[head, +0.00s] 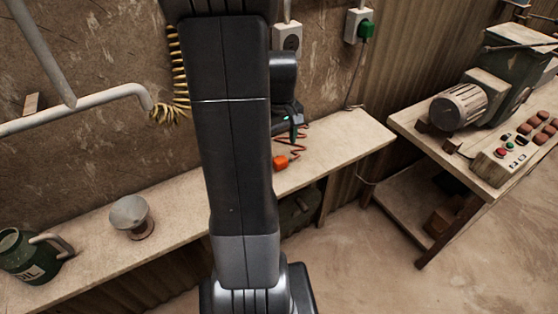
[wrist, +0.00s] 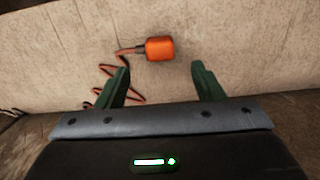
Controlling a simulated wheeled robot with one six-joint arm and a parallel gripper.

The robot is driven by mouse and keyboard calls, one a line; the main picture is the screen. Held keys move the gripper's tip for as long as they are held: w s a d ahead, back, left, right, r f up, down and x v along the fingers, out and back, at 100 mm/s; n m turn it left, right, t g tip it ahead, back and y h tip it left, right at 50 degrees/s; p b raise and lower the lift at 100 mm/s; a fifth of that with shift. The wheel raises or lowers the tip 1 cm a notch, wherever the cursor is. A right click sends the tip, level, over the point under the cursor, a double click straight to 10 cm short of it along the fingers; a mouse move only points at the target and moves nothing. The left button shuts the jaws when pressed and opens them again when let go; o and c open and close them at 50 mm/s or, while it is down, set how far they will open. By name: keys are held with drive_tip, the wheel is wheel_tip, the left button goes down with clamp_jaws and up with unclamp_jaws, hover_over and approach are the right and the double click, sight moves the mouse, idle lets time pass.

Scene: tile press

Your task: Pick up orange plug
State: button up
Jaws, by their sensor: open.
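The orange plug (head: 280,163) lies on the pale wall shelf, just right of my arm in the head view. It also shows in the wrist view (wrist: 159,48), with a reddish cord (wrist: 122,72) running from its left side. My gripper (wrist: 160,80) is open, with its two green fingers apart and nothing between them. The plug is beyond the fingertips, roughly centred between them and not touched. In the head view my gripper (head: 296,136) is partly hidden by my arm and is above the shelf close to the plug.
The shelf (head: 335,145) is clear to the right of the plug. A funnel (head: 131,214) and an oil can (head: 28,254) stand on its left part. A wall socket (head: 288,38) and a green plug in another socket (head: 366,29) are above. A machine table (head: 420,133) stands at right.

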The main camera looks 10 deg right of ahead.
sight(281, 160)
drive_tip(key=shift+s+d+f+p, duration=0.1)
drive_tip(key=shift+s+f+p, duration=0.1)
drive_tip(key=shift+f, duration=1.75)
drive_tip(key=shift+s+f+p, duration=0.1)
drive_tip(key=shift+f+p, duration=0.1)
drive_tip(key=shift+f, duration=1.7)
drive_tip(key=shift+c, duration=0.4)
drive_tip(key=c, duration=1)
